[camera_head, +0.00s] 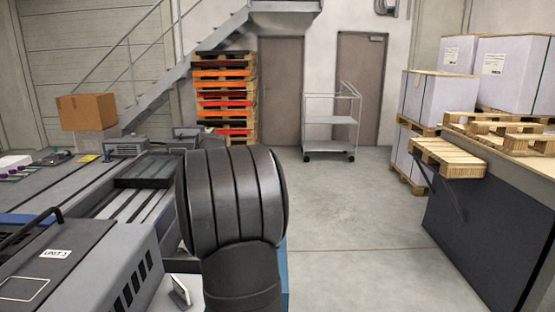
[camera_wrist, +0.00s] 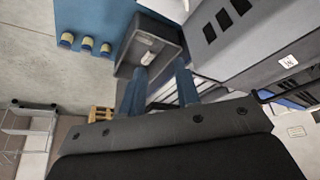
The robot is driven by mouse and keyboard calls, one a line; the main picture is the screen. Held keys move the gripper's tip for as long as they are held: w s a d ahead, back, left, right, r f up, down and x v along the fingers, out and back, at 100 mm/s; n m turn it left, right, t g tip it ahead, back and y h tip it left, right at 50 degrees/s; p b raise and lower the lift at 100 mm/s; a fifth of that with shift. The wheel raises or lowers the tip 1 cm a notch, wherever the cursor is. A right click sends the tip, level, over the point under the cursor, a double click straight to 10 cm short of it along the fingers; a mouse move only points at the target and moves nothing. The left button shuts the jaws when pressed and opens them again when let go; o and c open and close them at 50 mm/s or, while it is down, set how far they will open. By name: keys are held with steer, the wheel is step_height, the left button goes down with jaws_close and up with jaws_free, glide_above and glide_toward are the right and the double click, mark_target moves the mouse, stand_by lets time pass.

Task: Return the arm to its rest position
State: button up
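My arm (camera_head: 235,200) rises in the middle foreground of the head view, its dark grey ribbed joint upright and bent. My gripper is not visible in the head view. In the wrist view my gripper (camera_wrist: 160,68) shows two blue fingers, spread apart with a clear gap and nothing visible between them. Beyond the fingertips is a dark grey open bin (camera_wrist: 165,35) with a small white item (camera_wrist: 148,58) inside. I cannot tell how far the bin is from the fingertips.
A grey unit labelled UNIT 3 (camera_head: 75,265) stands left of my arm. A blue surface with several yellowish cylinders (camera_wrist: 87,43) is near the bin. A wheeled trolley (camera_head: 331,125) stands at the back. A dark bench with pallets (camera_head: 490,215) is at right. The floor between (camera_head: 360,215) is clear.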

steer(key=a+r+n, duration=0.1)
steer(key=a+r, duration=0.4)
steer(key=r, duration=0.1)
steer(key=shift+s+a, duration=0.2)
steer(key=shift+a, duration=0.15)
steer(key=d+m, duration=0.1)
steer(key=d, duration=0.5)
step_height(320, 180, down, 16)
steer(key=shift+w+a+f, duration=0.15)
steer(key=shift+w, duration=0.1)
stand_by(0.3)
